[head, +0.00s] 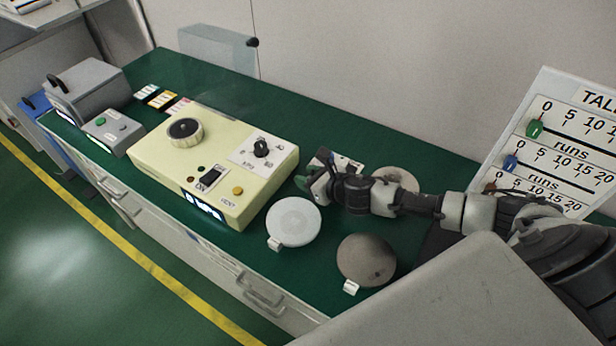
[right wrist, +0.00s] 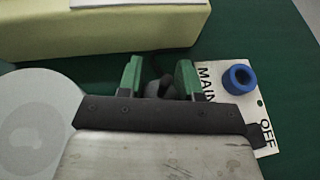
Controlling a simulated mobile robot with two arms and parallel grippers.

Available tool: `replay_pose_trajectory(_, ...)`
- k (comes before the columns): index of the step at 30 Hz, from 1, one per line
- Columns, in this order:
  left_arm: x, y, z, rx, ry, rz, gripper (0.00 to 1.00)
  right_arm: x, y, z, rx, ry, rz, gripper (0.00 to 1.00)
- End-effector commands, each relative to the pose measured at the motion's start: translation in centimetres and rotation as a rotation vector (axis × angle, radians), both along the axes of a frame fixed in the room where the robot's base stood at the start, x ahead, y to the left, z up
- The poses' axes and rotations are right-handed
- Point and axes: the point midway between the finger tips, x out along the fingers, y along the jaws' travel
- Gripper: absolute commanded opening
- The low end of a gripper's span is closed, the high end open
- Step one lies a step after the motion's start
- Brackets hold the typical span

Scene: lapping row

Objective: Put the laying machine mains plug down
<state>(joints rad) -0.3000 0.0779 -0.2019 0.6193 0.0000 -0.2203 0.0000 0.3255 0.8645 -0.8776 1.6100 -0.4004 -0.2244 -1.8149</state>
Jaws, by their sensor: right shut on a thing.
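My right gripper (head: 307,183) is low over the green bench, just right of the cream machine. In the right wrist view its two green fingers (right wrist: 160,78) are shut on a dark grey plug (right wrist: 160,90). Only a small rounded part of the plug shows between the fingers; in the head view the gripper hides it. I cannot tell whether the plug touches the bench. Right beside the gripper lies a white plate (right wrist: 212,70) lettered "MAIN" and "OFF", with a blue ring (right wrist: 239,79) on it. The plate also shows behind the gripper (head: 345,163). My left gripper is out of view.
The cream machine (head: 160,155) with knobs and a switch stands left of the gripper. A white disc (head: 293,221) and a brown-grey disc (head: 366,260) lie in front; another disc (head: 400,178) is partly behind my arm. A tally board (head: 560,140) stands at right. Green bench (head: 300,120) is clear behind.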

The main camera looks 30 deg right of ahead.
Motion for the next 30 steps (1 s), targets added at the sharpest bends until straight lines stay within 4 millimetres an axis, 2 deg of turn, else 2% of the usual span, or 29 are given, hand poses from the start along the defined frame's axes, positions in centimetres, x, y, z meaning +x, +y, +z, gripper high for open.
replay_pose_trajectory(2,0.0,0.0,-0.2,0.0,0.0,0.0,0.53,0.0,0.0,-0.3,-0.001,0.0,0.0,0.11)
replay_pose_trajectory(3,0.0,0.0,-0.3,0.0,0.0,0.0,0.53,0.0,0.0,-0.4,-0.001,0.0,0.0,0.36)
replay_pose_trajectory(8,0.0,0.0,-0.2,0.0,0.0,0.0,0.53,0.0,0.0,-0.3,-0.001,0.0,0.0,0.6)
replay_pose_trajectory(18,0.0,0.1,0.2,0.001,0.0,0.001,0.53,0.0,0.0,0.3,0.0,0.0,0.0,0.6)
replay_pose_trajectory(20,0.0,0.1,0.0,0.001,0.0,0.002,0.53,-0.6,-0.2,0.2,-0.002,0.002,0.0,0.6)
replay_pose_trajectory(23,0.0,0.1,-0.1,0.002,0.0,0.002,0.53,-1.8,-0.8,0.7,-0.003,0.002,0.001,0.6)
replay_pose_trajectory(30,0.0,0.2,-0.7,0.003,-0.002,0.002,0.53,-6.2,-2.4,2.5,-0.004,0.003,0.001,0.6)
